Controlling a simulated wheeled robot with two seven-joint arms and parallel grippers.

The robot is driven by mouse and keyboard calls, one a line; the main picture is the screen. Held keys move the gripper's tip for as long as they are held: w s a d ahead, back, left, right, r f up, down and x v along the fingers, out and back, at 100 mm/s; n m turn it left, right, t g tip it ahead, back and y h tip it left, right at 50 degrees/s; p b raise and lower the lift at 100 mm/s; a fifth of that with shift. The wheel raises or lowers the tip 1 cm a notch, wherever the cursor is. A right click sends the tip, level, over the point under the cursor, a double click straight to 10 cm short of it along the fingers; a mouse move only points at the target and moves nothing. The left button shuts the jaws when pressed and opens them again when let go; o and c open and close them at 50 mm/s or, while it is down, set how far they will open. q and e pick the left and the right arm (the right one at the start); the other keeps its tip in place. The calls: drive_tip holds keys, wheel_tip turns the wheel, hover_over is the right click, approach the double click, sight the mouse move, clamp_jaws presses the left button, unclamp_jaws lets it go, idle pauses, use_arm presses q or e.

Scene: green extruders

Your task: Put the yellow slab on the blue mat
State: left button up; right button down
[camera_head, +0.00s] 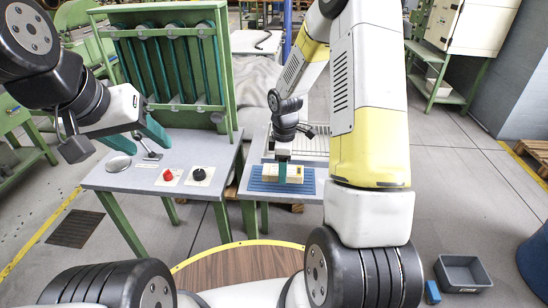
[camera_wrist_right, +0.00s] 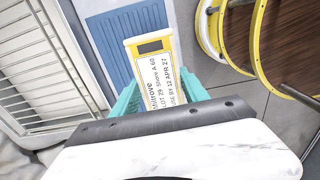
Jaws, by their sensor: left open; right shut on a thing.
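The yellow slab (camera_head: 296,174) has a pale labelled face and is gripped in my right gripper (camera_head: 282,170). In the head view it appears over the ribbed blue mat (camera_head: 262,187); I cannot tell whether it touches it. In the right wrist view the slab (camera_wrist_right: 152,72) sits between the teal fingers of the right gripper (camera_wrist_right: 158,92), its label facing the camera. There the blue mat (camera_wrist_right: 112,45) shows behind it, to the left. My left gripper (camera_head: 136,138) is open and empty above the grey table at left.
The grey table (camera_head: 205,148) at left carries a red button (camera_head: 168,175), a black knob (camera_head: 199,174) and a green rack (camera_head: 170,62). A wire rack (camera_head: 322,140) stands behind the mat. A grey bin (camera_head: 463,271) and a small blue block (camera_head: 433,292) are on the floor.

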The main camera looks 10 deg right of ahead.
drive_tip(key=w, duration=0.3)
drive_tip(key=shift+w+d+f, duration=0.15)
drive_tip(key=shift+w+d, duration=0.1)
drive_tip(key=shift+d, duration=0.05)
drive_tip(key=shift+f, duration=1.7)
drive_tip(key=shift+f, duration=0.15)
drive_tip(key=c, duration=0.6)
unclamp_jaws()
